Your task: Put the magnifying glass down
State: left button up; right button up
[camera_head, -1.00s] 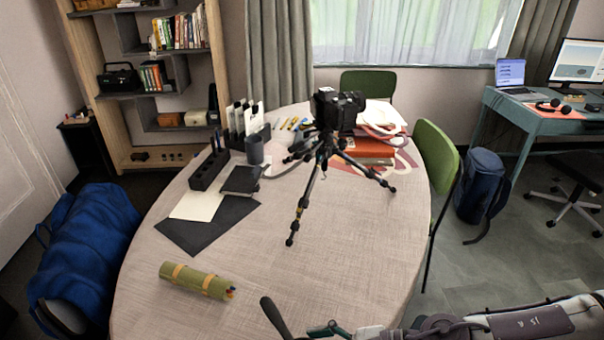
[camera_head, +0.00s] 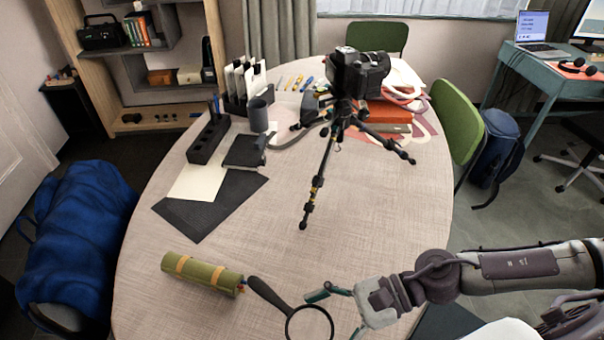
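The magnifying glass (camera_head: 269,293) has a dark handle and a round rim, cut by the bottom edge of the view. It appears to lie flat on or just above the round table (camera_head: 390,245), handle pointing to the far left. My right gripper (camera_head: 325,312) is at the right of the rim. Its teal far finger stands out past the rim's far side, apart from the nearer finger, so it looks open. Whether a finger touches the rim is unclear. My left gripper is out of view.
A green roll with tan straps (camera_head: 203,273) lies just left of the handle. A camera on a tripod (camera_head: 340,130) stands farther back. Dark and cream sheets (camera_head: 210,207), a black organizer (camera_head: 208,139) and a cup (camera_head: 258,114) are at the back left. The table's middle is clear.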

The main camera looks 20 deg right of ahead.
jog(key=shift+w+a+f, duration=0.1)
jog(key=shift+w+f, duration=0.2)
jog(key=shift+w, duration=0.4)
jog(key=w+f+p, duration=0.1)
jog(key=w+f, duration=0.1)
jog(key=w, duration=0.2)
send_over(294, 299)
notch_tip(294, 299, down, 4)
jog(key=shift+s+r, duration=0.1)
jog(key=shift+f, duration=0.25)
notch_tip(294, 299, down, 3)
jog(key=shift+f, duration=0.65)
jog(key=o, duration=1)
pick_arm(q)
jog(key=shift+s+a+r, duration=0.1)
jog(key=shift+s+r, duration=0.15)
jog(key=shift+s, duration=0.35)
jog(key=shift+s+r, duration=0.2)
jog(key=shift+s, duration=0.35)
